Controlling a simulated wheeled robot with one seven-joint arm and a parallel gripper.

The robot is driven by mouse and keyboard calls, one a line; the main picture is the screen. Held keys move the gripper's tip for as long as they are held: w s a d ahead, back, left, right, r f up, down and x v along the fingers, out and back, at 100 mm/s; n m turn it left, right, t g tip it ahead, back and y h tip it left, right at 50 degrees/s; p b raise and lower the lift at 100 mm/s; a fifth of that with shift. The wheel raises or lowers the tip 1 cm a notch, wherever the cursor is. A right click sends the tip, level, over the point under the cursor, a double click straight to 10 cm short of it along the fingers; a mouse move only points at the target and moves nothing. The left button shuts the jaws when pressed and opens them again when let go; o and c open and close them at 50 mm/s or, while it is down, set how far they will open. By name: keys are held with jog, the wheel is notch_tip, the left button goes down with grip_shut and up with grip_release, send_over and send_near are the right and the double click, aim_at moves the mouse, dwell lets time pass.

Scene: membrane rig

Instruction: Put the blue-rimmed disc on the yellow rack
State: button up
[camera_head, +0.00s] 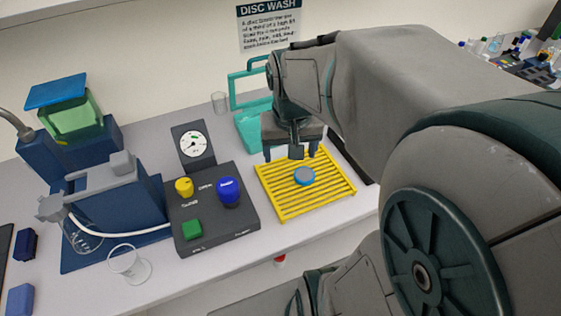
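The yellow rack (278,212) is a slatted grid on the counter, right of the dark control box. The blue-rimmed disc (305,176) lies on the rack's slats near the middle, with a grey face inside its blue rim. My gripper (291,156) hangs over the rack's back edge, behind and slightly left of the disc in the picture. Its two fingers are spread apart with nothing seen between them, and it appears clear of the disc. The gripper hides part of the rack's far edge.
The control box (216,238) has yellow, blue and green knobs, with a dial gauge (193,144) behind it. A teal-handled container (249,132) stands behind the rack. Glassware (128,265) and a blue apparatus (115,208) are at left. A dark strip lies right of the rack.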

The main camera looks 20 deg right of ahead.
jog(key=s+a+r+n+t, duration=0.1)
jog(key=s+a+n+t, duration=0.1)
jog(key=s, duration=0.4)
jog(key=shift+s+a+r+n+y, duration=0.15)
jog(key=shift+a+r+n+y, duration=0.25)
jog(key=shift+a, duration=0.8)
jog(key=shift+f, duration=0.1)
